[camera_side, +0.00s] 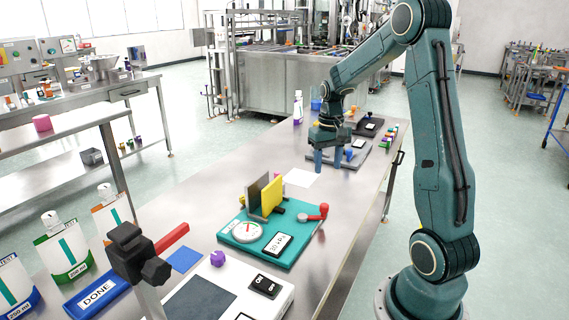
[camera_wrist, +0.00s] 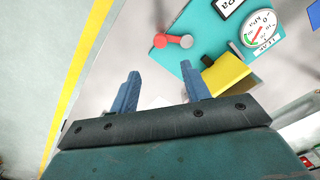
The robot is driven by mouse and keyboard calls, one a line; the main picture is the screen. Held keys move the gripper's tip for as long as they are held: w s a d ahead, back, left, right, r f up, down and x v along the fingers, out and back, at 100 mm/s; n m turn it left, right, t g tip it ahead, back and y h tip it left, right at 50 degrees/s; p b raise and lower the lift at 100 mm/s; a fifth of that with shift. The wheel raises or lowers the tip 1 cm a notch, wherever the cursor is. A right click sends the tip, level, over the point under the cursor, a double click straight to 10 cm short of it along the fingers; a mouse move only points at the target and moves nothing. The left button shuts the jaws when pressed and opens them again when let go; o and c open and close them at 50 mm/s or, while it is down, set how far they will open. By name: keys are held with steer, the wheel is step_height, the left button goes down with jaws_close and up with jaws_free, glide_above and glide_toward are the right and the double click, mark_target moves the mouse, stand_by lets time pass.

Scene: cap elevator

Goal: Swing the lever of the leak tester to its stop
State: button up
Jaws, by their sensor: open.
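The leak tester is a teal base plate (camera_side: 285,258) on the steel bench, with a round gauge (camera_side: 246,232), a "30 kPa" label (camera_side: 279,246) and upright yellow and grey plates (camera_side: 272,195). Its red lever (camera_side: 314,215) lies at the right end, running from a grey hub to a red knob. In the wrist view the red lever (camera_wrist: 172,40) shows beyond my fingers, with the yellow plate (camera_wrist: 226,73) to its right. My gripper (camera_side: 329,160) is open and empty, pointing down farther along the bench, well apart from the lever. It also shows in the wrist view (camera_wrist: 160,85).
A grey device with a blue knob (camera_side: 350,155) stands by my gripper. A white sheet (camera_side: 301,177) lies between it and the tester. In front are a white unit with a dark pad (camera_side: 205,300), a black-headed stand (camera_side: 138,255), a blue DONE tray (camera_side: 97,294) and pouches (camera_side: 62,245).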

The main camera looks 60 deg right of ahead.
mark_target(325, 205)
steer(key=shift+f, duration=0.15)
step_height(325, 205, down, 14)
steer(key=shift+r, duration=0.25)
stand_by(0.5)
jaws_close()
